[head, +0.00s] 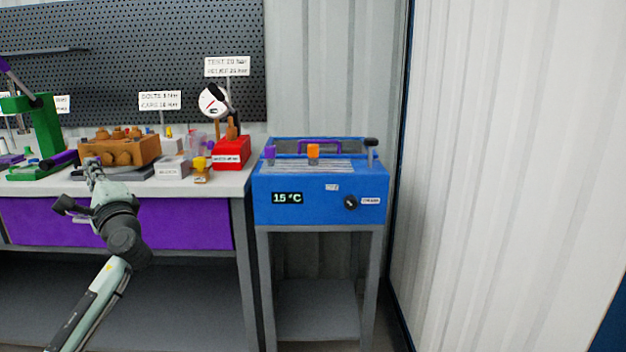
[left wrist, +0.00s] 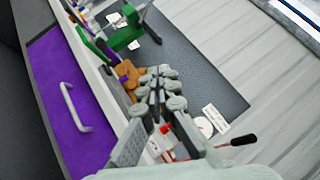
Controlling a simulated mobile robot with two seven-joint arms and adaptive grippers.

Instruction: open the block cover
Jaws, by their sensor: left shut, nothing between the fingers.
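A blue temperature block (head: 320,200) with a "15 °C" display and a black knob stands on a grey stand at the right. A purple handle (head: 320,146) shows at the back of its top, but I cannot tell from here how the cover sits. My left gripper (head: 93,163) is over the workbench's front edge, well left of the blue block and close in front of the brown pump block (head: 122,150). It is shut and empty. The left wrist view shows its fingers (left wrist: 158,82) together, with the brown block (left wrist: 128,76) behind them. My right gripper is out of view.
The workbench (head: 215,187) holds a red gauge stand (head: 232,153), a green press (head: 45,125), small boxes and sign cards. A purple drawer (head: 180,225) is below. A pegboard (head: 200,40) stands behind. Floor room right of the blue block is narrow before the white wall (head: 500,150).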

